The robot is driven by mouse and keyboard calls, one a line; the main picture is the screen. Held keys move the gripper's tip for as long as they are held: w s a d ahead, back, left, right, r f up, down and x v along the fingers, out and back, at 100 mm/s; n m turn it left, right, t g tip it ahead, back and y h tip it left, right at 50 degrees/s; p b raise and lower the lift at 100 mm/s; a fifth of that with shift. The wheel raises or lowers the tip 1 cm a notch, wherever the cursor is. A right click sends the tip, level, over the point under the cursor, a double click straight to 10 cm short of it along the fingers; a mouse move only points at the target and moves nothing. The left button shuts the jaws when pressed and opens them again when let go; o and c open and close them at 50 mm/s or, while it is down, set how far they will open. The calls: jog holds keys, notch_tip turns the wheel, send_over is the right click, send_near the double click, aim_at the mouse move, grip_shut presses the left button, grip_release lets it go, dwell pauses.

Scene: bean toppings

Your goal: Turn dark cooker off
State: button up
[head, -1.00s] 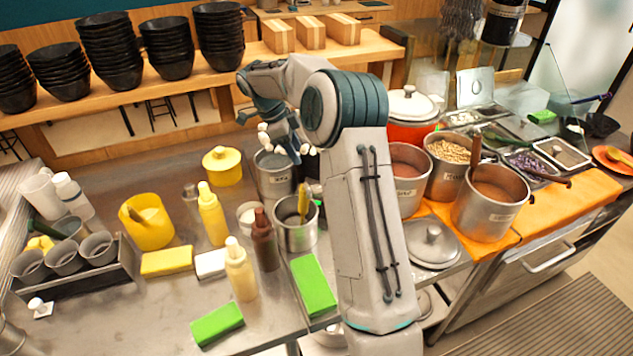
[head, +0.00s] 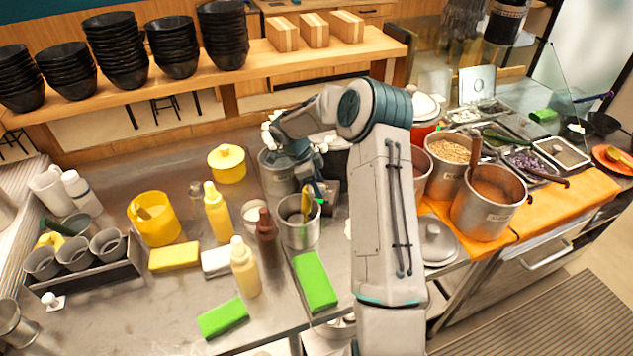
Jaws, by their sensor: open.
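A dark rounded thing (head: 338,143), probably the dark cooker, shows only in part behind my forearm; its switch and front are hidden. A red cooker (head: 424,130) with a white lid stands to the right, partly behind my arm. My gripper (head: 326,192) is low over the counter, in front of the dark thing and just behind and right of a steel pot with utensils (head: 299,228). It is open, with nothing seen between its fingers. Whether it touches anything I cannot tell.
A steel pot (head: 277,172) stands left of my gripper. Sauce bottles (head: 217,215) and a yellow pot (head: 155,220) stand further left. A green sponge (head: 315,282) lies in front. Large steel pots (head: 490,205) stand right of my arm. Black bowls (head: 222,35) line the back shelf.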

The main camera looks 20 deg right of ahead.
jog(key=c, duration=0.7)
